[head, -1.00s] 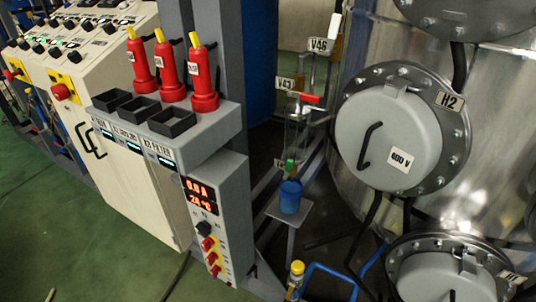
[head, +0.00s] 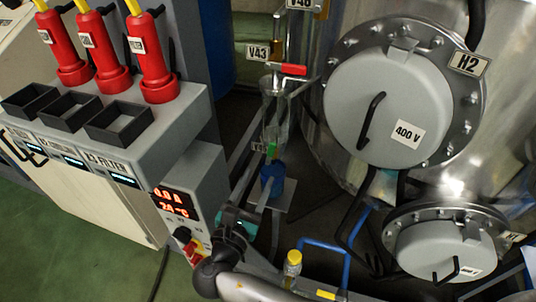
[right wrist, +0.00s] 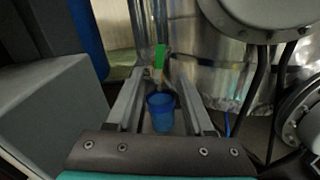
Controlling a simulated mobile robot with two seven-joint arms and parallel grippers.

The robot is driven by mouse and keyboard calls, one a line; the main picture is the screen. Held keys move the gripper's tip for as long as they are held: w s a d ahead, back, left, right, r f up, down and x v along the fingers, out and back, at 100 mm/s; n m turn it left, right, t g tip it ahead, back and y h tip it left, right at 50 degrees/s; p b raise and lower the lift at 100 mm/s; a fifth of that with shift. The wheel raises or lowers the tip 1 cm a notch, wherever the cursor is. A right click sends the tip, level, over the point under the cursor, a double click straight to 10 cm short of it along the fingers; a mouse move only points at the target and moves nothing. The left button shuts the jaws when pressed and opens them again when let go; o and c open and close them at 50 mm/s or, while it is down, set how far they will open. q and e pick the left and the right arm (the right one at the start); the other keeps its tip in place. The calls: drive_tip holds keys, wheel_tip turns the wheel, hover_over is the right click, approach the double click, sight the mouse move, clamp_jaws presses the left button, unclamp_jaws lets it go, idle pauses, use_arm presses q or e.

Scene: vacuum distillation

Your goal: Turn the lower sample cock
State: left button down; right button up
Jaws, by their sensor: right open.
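The lower sample cock has a green handle (head: 272,150) standing upright on the glass sampling line, just above a blue cup (head: 273,180). In the right wrist view the green handle (right wrist: 160,57) and the blue cup (right wrist: 161,112) show between my two fingers. My right gripper (head: 258,200) is open, below and in front of the cup in the head view. No contact with the handle is visible. The fingers (right wrist: 158,88) are apart and empty, pointing towards the cock. My left gripper is not in view.
A red-handled cock (head: 291,69) sits higher by the V43 tag (head: 258,52). The grey control post (head: 190,185) stands close on the left. The H2 flange cover (head: 385,110) is on the right.

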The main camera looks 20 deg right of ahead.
sight(271, 150)
drive_tip(key=b+x, duration=0.1)
drive_tip(key=x, duration=0.8)
clamp_jaws()
drive_tip(key=shift+f, duration=0.1)
idle(1.1)
